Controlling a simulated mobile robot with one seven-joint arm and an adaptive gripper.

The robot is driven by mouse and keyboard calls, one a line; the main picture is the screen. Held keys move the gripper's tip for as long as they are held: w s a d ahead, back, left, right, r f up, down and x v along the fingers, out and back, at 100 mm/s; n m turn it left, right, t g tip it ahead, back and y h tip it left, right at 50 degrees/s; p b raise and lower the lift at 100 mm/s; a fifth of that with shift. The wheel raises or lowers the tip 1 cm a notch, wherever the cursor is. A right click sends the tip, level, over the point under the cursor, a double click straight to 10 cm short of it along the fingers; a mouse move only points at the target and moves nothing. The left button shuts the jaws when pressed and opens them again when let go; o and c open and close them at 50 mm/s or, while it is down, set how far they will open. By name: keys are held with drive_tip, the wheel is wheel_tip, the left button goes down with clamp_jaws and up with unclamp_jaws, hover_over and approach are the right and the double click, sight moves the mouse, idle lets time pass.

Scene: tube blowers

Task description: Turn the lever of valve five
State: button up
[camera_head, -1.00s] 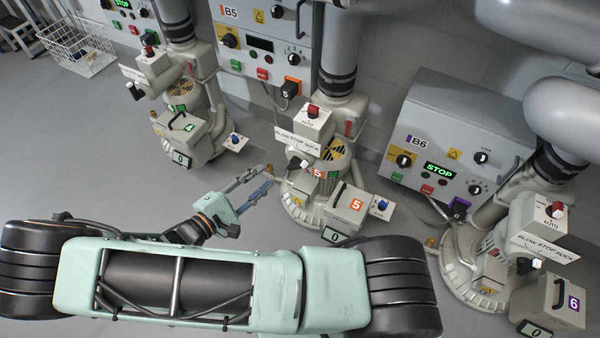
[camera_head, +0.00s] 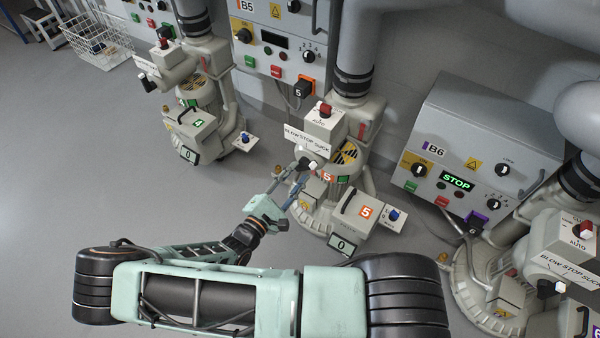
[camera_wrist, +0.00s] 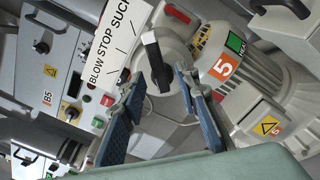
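Valve five (camera_head: 345,160) is a cream machine with orange "5" labels in the middle of the head view. Its lever, a black handle with a pale end, shows in the wrist view (camera_wrist: 156,62) on a round hub under a "BLOW STOP SUCK" plate (camera_wrist: 108,40). In the head view the lever's pale tip (camera_head: 312,166) is just below that plate. My gripper (camera_head: 304,174) is open at the lever. In the wrist view its blue fingers (camera_wrist: 158,76) stand apart on either side of the lever's lower part. I cannot tell whether either finger touches it.
Control box B5 (camera_head: 270,45) stands behind valve five, and box B6 (camera_head: 470,150) with a green "STOP" display is at the right. Valve four (camera_head: 190,120) is to the left and valve six (camera_head: 545,275) to the right. Grey floor (camera_head: 90,190) is clear at the left.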

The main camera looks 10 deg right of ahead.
drive_tip(key=shift+x, duration=1.15)
clamp_jaws()
